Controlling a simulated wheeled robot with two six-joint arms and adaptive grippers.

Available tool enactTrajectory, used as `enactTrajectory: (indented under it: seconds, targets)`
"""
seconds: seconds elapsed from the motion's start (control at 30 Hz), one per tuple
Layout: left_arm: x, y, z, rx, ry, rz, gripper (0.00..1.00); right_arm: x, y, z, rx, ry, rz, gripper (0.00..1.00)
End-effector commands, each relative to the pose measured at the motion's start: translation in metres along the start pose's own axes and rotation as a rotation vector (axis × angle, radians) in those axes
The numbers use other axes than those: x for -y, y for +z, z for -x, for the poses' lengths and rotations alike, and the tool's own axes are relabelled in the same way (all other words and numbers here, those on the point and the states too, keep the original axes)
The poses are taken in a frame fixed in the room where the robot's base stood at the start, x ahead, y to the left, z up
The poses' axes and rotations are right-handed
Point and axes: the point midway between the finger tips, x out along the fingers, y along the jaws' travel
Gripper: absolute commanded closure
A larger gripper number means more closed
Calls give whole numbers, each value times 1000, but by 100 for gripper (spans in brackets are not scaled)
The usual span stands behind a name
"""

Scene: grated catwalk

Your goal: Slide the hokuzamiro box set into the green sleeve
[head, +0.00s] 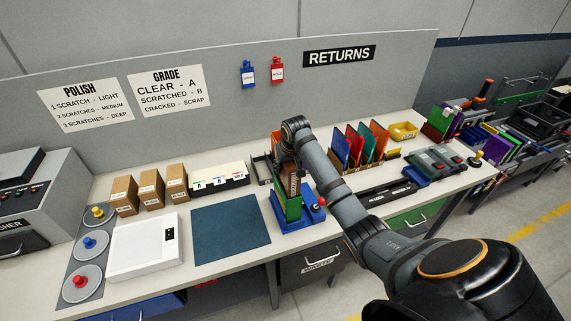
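A green sleeve (287,206) stands upright in a blue stand (296,222) near the middle of the bench. A brown box with pale upright lettering (293,181), probably the hokuzamiro box set, stands above the sleeve and looks partly in it; I cannot tell how deep. My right gripper (287,168) points down at the top of this box. Its fingertips are mostly hidden by its own wrist and the box, so its grip is unclear. My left gripper is not in view.
A teal mat (231,228) lies bare left of the stand. A white device (145,247) and several brown cartons (150,190) stand further left. Right of my forearm are a rack of coloured sleeves (362,147), a yellow bin (404,131) and dark devices (438,160).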

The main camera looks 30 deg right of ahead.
Motion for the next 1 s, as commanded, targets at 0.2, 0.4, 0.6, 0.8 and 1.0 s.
enactTrajectory:
  seconds: [0.2, 0.4, 0.6, 0.8, 1.0]
  targets:
    - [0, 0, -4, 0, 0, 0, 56, 0, 4, -8, 0, 0, 0, 100]
    - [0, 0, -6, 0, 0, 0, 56, 0, 7, -16, 0, 0, 0, 100]
    - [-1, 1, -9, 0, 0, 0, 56, 0, 9, -23, -1, -1, 0, 100]
    - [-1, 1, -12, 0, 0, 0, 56, 0, 12, -30, 0, -1, 0, 100]
    - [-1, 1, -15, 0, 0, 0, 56, 0, 15, -38, -1, -1, 0, 100]
